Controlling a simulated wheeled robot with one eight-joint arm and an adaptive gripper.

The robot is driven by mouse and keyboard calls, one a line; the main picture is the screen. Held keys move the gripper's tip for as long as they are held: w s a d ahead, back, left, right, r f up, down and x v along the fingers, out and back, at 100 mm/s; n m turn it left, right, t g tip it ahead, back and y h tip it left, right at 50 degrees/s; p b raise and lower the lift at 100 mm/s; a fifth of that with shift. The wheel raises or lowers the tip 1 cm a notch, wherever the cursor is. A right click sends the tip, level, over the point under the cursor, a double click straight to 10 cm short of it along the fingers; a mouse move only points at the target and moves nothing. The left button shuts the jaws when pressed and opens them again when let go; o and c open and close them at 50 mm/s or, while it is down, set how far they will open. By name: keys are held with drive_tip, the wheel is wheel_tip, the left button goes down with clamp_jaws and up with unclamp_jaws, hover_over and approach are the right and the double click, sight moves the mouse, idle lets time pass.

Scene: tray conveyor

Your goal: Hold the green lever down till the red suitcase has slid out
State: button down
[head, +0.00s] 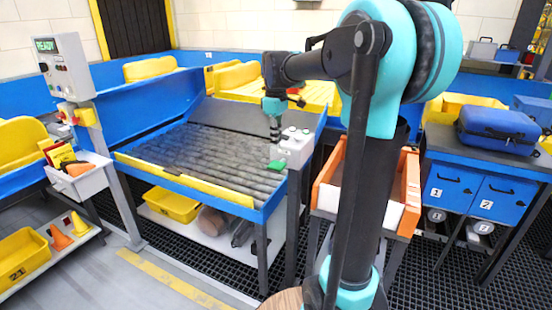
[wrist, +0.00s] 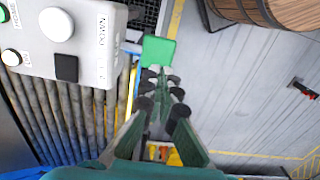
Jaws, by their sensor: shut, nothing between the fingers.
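The green lever (head: 278,164) sticks out from the lower left side of a white control box (head: 296,147) at the conveyor's right corner. In the wrist view the green lever (wrist: 158,51) shows as a flat green paddle beside the grey box (wrist: 80,40). My gripper (head: 275,140) points down just above the lever, shut and empty. In the wrist view my gripper's fingertips (wrist: 162,77) are close together near the lever's edge; contact cannot be made out. No red suitcase is visible in either view. The roller bed (head: 205,152) in front looks empty.
A blue suitcase (head: 500,130) lies on the cabinet at right. An orange-framed bin (head: 328,185) stands beside the conveyor, partly behind my arm. A post with a READY display (head: 46,45) stands at left. A wooden barrel (wrist: 270,12) shows in the wrist view.

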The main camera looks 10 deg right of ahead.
sight(275, 167)
wheel_tip(275, 167, down, 6)
drive_tip(key=shift+f, duration=0.25)
idle(0.4)
drive_tip(key=shift+s+a+f+t+h, duration=0.2)
drive_tip(key=shift+f+t+h, duration=0.15)
drive_tip(key=shift+f+t, duration=0.15)
drive_tip(key=shift+s+a+f+t+h, duration=0.1)
drive_tip(key=shift+s+f+t+h, duration=0.1)
drive_tip(key=shift+f+t+h, duration=0.25)
drive_tip(key=shift+f, duration=0.5)
drive_tip(key=shift+r, duration=0.1)
idle(2.2)
drive_tip(key=shift+r, duration=0.25)
drive_tip(key=s+v, duration=0.1)
drive_tip(key=v, duration=1.2)
drive_tip(key=shift+a, duration=0.25)
